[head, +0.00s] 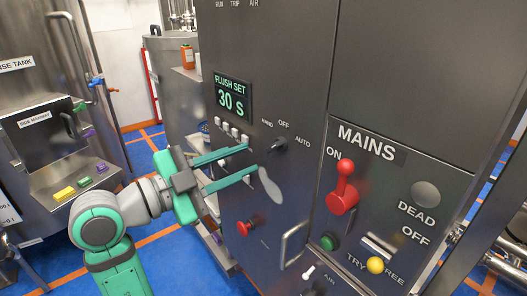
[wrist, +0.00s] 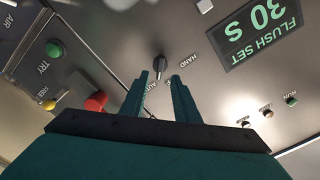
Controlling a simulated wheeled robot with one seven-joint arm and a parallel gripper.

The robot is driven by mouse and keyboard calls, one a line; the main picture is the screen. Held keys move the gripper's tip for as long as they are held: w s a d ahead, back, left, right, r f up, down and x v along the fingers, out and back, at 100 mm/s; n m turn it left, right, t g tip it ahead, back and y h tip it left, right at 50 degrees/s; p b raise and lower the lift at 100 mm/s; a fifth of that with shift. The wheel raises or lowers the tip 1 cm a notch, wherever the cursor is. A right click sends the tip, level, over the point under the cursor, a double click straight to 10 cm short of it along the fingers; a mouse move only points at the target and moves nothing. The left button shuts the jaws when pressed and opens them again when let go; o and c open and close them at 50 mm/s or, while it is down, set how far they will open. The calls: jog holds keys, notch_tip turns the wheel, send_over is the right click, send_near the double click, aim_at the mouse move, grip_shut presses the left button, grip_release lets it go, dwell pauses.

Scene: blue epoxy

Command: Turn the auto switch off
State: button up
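The black selector knob (head: 276,146) is on the grey metal panel, with HAND, OFF and AUTO labels around it. In the head view its handle seems to lean toward AUTO; the exact setting is hard to read. My gripper (head: 250,160) is open and empty, its two teal fingers pointing at the panel just left of the knob. In the wrist view the panel appears upside down. There the knob (wrist: 159,68) stands just beyond the open fingertips (wrist: 166,80), nearer the left finger. The fingers partly cover the OFF and AUTO labels. I see no contact with the knob.
A FLUSH SET display (head: 232,97) and small buttons (head: 230,131) are left of the knob. A red knob (head: 246,228) sits below. A red MAINS lever (head: 343,188), green button (head: 329,242) and door handle (head: 294,243) are to the right.

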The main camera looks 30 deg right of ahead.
aim_at(270, 149)
jog(key=shift+w+d, duration=0.15)
jog(key=shift+d, duration=0.9)
jog(key=shift+w+d, duration=0.2)
jog(key=shift+d, duration=0.8)
jog(key=shift+w+d, duration=0.15)
jog(key=shift+d, duration=0.9)
grip_shut()
